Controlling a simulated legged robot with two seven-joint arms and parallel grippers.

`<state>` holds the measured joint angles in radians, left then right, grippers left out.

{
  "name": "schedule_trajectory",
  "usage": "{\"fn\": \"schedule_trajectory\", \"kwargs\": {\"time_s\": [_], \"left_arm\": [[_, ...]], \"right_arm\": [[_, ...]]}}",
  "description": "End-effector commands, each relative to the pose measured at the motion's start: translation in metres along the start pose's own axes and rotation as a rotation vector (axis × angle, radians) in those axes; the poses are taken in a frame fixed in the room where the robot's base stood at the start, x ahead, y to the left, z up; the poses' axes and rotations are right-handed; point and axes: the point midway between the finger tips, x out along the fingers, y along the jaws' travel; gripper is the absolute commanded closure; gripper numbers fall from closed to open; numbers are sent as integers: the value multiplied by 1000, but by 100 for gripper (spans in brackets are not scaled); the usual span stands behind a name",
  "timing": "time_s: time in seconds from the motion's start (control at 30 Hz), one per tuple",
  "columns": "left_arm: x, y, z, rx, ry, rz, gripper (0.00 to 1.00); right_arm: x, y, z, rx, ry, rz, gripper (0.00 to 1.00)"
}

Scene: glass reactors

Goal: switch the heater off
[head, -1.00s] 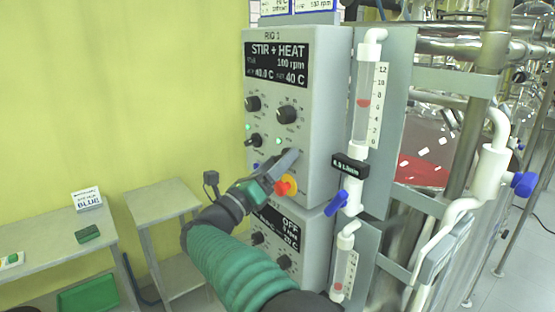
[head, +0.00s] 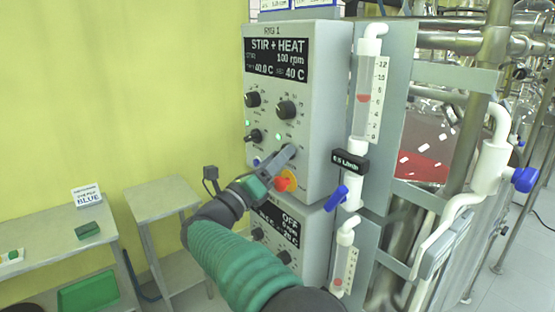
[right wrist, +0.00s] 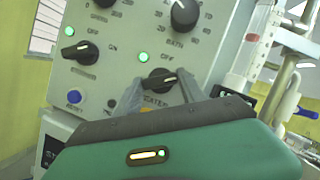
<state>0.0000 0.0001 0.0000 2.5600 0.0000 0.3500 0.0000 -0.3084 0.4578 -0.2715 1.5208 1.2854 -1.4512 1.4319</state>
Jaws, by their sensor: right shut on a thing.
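The RIG 1 control box (head: 325,100) has a display (head: 277,60) reading STIR + HEAT, 100 rpm and 40 C. The heater knob (right wrist: 158,79) is black with a pale pointer line, below an OFF label in the right wrist view. A green lamp (right wrist: 143,57) is lit at its upper left. My right gripper (right wrist: 160,92) is shut on the heater knob, one finger on each side, and partly covers its label. In the head view the right gripper (head: 287,155) hides most of the knob. My left gripper is not in view.
A red and yellow stop button (head: 284,184) sits just below the fingers. The stirrer knob (right wrist: 82,50) and a blue button (right wrist: 74,97) are to the left. A flowmeter with a blue valve (head: 338,198) stands to the right. A second unit below reads OFF.

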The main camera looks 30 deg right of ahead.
Motion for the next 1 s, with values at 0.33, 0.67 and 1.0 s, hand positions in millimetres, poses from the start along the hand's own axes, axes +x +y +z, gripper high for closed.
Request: {"fn": "schedule_trajectory", "kwargs": {"time_s": [0.33, 0.67, 1.0], "left_arm": [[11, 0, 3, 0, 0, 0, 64], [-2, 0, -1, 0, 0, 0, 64], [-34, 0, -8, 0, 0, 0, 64]], "right_arm": [[-1, 0, -2, -209, 1, 90, 93], [0, -3, 2, -498, 0, 212, 93], [1, -4, 4, -764, -1, 324, 93]]}}
